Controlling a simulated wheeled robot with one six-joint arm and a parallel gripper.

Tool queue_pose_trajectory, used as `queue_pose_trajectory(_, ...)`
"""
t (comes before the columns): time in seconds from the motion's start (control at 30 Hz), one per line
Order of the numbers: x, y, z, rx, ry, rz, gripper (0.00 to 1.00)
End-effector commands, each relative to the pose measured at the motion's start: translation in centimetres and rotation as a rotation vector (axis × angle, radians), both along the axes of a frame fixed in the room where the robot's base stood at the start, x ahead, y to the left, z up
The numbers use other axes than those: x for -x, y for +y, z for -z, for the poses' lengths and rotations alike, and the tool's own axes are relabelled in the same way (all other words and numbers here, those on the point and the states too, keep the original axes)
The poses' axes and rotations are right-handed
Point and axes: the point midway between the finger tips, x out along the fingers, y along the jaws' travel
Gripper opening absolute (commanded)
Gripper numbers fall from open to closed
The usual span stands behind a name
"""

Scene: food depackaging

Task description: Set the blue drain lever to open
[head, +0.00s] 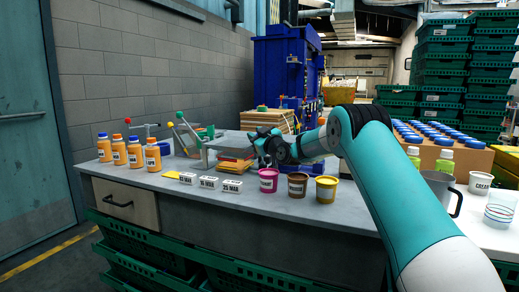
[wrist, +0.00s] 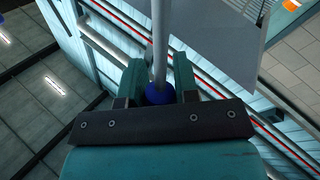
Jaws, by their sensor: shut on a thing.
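The blue drain lever shows in the wrist view as a blue ball knob (wrist: 158,93) on a thin grey rod running up the picture. My gripper (wrist: 157,70) has its two teal fingers on either side of this knob and is shut on it. In the head view my gripper (head: 258,145) is over the back of the grey bench, near the machine with the levers. The blue knob cannot be made out there, so the lever's position is unclear from that view.
Levers with red (head: 180,115) and green (head: 170,124) knobs stand left of my gripper. Orange bottles (head: 119,149), white label blocks (head: 208,182) and pink (head: 268,180), brown (head: 298,184) and yellow (head: 327,188) cups stand on the bench (head: 165,185).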

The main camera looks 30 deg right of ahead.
Motion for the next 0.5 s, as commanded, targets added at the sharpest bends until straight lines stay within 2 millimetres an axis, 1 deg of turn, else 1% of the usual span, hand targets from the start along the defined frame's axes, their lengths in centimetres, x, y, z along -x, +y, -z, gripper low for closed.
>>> queue_pose_trajectory(0.03, 0.15, 0.10, 0.76, 0.015, -0.014, 0.001, 0.00)
queue_pose_trajectory(0.2, 0.44, 0.42, 0.45, 0.046, -0.036, 0.002, 0.00)
queue_pose_trajectory(0.5, 0.47, 0.49, 0.18, 0.051, -0.038, 0.002, 0.00)
